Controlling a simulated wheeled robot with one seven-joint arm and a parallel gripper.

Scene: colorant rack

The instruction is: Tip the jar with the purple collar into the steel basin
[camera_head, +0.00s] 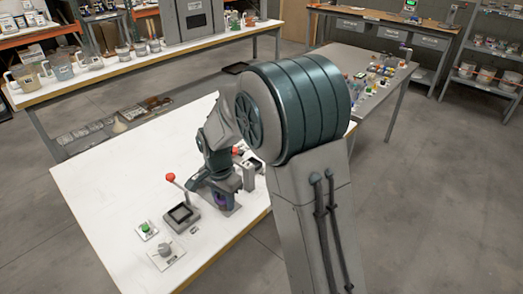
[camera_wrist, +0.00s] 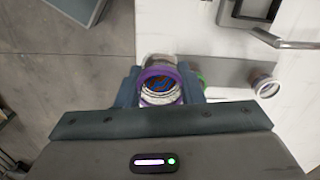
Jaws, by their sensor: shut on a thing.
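The jar with the purple collar (camera_wrist: 160,88) is between the two fingers of my gripper (camera_wrist: 161,84) in the wrist view. I look down into its open mouth and see blue and orange-brown contents. My gripper is shut on it. In the head view, my gripper (camera_head: 222,197) points down at the white table's right side, and a bit of purple shows between its fingers. I cannot tell whether the jar touches the surface below.
A jar with a reddish-brown collar (camera_wrist: 265,83) stands on a grey strip, and a green collar (camera_wrist: 202,79) shows beside my right finger. The table's left is clear.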

